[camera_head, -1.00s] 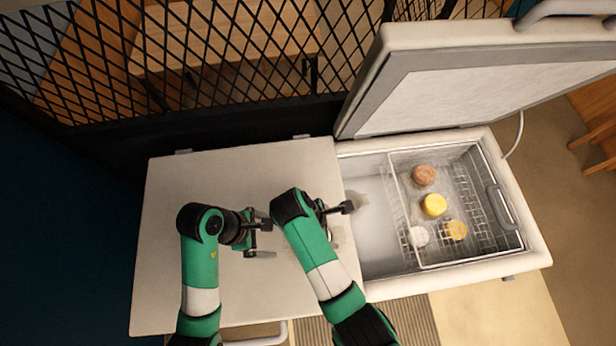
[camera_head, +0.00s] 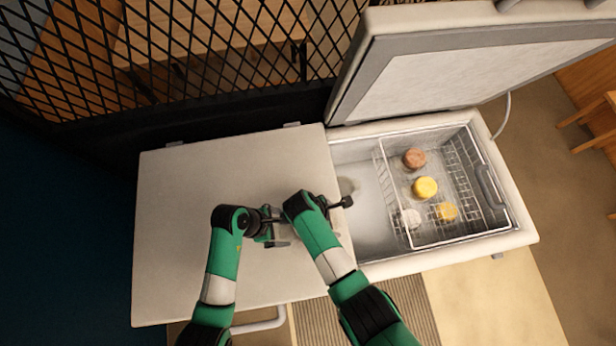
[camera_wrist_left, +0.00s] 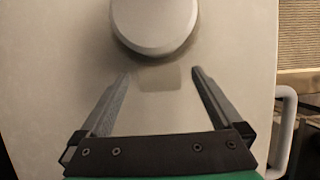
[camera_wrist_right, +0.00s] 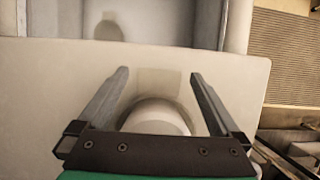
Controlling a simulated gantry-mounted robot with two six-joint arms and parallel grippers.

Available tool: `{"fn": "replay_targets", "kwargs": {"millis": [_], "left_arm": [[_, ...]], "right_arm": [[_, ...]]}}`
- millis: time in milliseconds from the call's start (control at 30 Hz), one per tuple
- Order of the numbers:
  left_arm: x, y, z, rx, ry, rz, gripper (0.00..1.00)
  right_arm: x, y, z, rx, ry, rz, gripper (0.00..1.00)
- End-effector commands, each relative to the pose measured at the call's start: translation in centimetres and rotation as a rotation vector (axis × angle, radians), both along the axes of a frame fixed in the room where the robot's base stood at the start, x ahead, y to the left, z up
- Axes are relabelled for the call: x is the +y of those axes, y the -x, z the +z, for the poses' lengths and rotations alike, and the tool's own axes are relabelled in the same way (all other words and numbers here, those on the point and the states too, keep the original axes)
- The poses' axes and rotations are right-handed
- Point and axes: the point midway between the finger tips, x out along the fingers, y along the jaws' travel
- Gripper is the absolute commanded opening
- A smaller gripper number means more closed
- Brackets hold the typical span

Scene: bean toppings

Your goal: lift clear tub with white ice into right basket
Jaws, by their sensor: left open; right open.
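A round, pale-lidded tub (camera_wrist_left: 155,25) stands on the closed white lid, just beyond the fingertips in the left wrist view. It also shows low between the fingers in the right wrist view (camera_wrist_right: 157,118). In the head view it is mostly hidden by my right arm. My left gripper (camera_head: 279,228) is open and empty, pointing right toward it. My right gripper (camera_wrist_right: 160,72) is open above the tub, its tips near the opening's edge. The right wire basket (camera_head: 462,234) hangs inside the open freezer. Whether the tub holds white ice cannot be seen.
The basket holds a brown tub (camera_head: 414,158), a yellow tub (camera_head: 425,187), an orange tub (camera_head: 446,211) and a white one (camera_head: 411,218). The freezer's left bay (camera_head: 372,215) is bare. The raised freezer lid (camera_head: 470,65) stands behind; black mesh stands behind the closed lid.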

Motion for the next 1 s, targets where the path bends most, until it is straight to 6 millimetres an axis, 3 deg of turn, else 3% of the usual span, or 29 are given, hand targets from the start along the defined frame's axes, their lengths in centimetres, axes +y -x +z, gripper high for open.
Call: {"fn": "replay_targets", "kwargs": {"millis": [200,533,1000], "left_arm": [[-0.9,-0.2,-2.1,-0.001,0.0,-0.002,1.0],[-1.0,-0.2,-2.4,-0.001,0.0,-0.001,1.0],[-1.0,-0.2,-2.4,0.0,0.0,-0.001,0.17]], "right_arm": [[-0.9,-0.2,-2.1,0.0,0.001,0.0,1.0],[-1.0,-0.2,-2.4,-0.002,0.0,0.001,1.0],[-1.0,-0.2,-2.4,-0.001,0.0,0.0,0.17]]}}
